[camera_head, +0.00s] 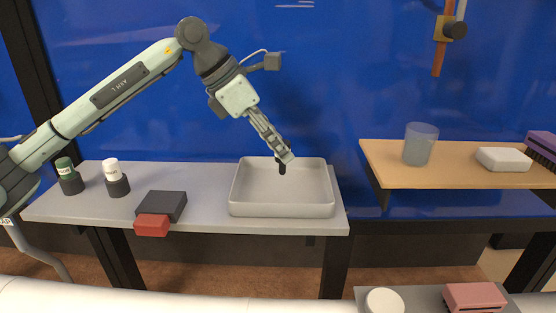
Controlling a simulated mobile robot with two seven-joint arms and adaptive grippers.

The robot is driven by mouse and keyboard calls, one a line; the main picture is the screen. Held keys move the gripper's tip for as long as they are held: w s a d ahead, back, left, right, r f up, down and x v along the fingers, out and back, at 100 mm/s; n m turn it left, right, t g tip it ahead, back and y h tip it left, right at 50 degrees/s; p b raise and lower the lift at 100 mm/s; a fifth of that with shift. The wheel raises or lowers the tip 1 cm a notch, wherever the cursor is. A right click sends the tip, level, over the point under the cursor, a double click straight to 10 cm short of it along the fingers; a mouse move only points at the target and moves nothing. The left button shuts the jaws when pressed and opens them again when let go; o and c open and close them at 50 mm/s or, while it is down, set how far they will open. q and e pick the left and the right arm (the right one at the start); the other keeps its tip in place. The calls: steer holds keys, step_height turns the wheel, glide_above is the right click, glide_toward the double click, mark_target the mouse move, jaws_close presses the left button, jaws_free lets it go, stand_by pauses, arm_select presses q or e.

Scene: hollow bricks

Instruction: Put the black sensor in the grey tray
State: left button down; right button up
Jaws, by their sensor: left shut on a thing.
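The grey tray (245,209) stands at the right end of the grey bench. My left gripper (283,157) reaches in from the upper left and points down over the tray. It is shut on the small black sensor (282,168), which sticks out below the fingertips. The sensor appears over the inside of the tray. I cannot tell whether it touches the tray floor. The rest of the sensor is hidden by the fingers. My right gripper is not in view.
On the bench (210,180) left of the tray are a black box (168,204) with a red part (152,225), and a white bottle (111,168) and a green bottle (64,166) in dark holders. A wooden shelf (440,176) at right holds a cup (420,145) and a white block (503,159).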

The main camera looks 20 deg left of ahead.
mark_target(278, 161)
arm_select(q)
steer(key=shift+f, duration=1.7)
steer(key=shift+f, duration=0.15)
steer(key=c, duration=1.3)
jaws_free()
steer(key=shift+r, duration=0.2)
steer(key=v, duration=1.2)
steer(key=shift+a, duration=0.1)
